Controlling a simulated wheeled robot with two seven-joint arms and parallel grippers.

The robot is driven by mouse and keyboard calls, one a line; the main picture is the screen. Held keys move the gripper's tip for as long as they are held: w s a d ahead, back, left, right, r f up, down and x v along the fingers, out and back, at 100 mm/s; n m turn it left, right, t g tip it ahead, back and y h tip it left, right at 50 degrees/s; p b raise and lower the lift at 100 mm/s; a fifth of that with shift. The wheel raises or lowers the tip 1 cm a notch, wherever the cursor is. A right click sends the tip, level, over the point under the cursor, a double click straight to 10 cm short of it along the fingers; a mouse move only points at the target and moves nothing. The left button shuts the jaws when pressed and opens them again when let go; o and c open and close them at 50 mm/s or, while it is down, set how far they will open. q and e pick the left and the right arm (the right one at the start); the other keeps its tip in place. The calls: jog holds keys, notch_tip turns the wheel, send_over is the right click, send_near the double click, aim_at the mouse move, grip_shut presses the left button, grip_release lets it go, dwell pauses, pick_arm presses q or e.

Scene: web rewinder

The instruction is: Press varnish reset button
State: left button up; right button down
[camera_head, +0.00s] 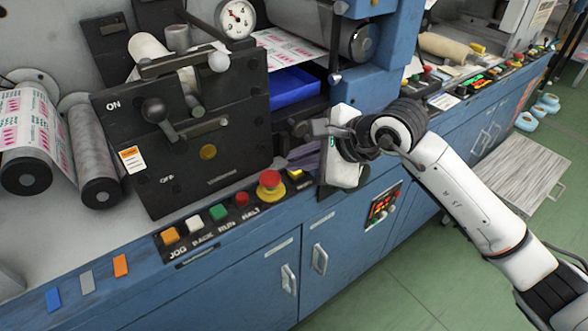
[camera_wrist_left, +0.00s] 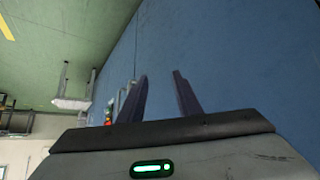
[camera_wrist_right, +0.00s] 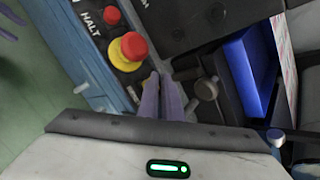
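In the head view, my right gripper (camera_head: 303,160) is over the right end of the press's black button strip, beside a yellow button (camera_head: 295,173). In the right wrist view, its two purple fingers (camera_wrist_right: 161,76) are together with nothing visible between them. Their tips are close to the strip; I cannot tell whether they touch it. A red mushroom button on a yellow collar (camera_head: 270,184) sits left of the yellow button; it also shows in the right wrist view (camera_wrist_right: 128,50). No varnish reset label is readable. My left gripper (camera_wrist_left: 160,76) is open and empty, facing a blue surface.
Orange, white, green and red buttons labelled JOG, BACK, RUN and HALT (camera_head: 218,212) line the strip further left. A black lever panel (camera_head: 180,150) rises behind. A blue tray (camera_head: 292,88) and a red-lit display (camera_head: 383,203) are near my right arm.

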jog(key=shift+w+d+r+p, duration=0.1)
jog(key=shift+d+r+p, duration=0.25)
jog(key=shift+r, duration=0.3)
jog(key=shift+d+r+p, duration=0.1)
jog(key=shift+r+p, duration=0.35)
jog(key=shift+r, duration=0.15)
jog(key=shift+w+d+r+p, duration=0.1)
jog(key=shift+d+r+p, duration=0.25)
jog(key=shift+r, duration=0.3)
jog(key=shift+a+r, duration=0.35)
jog(key=shift+r, duration=0.1)
jog(key=shift+s, duration=0.1)
jog(key=shift+a, duration=0.1)
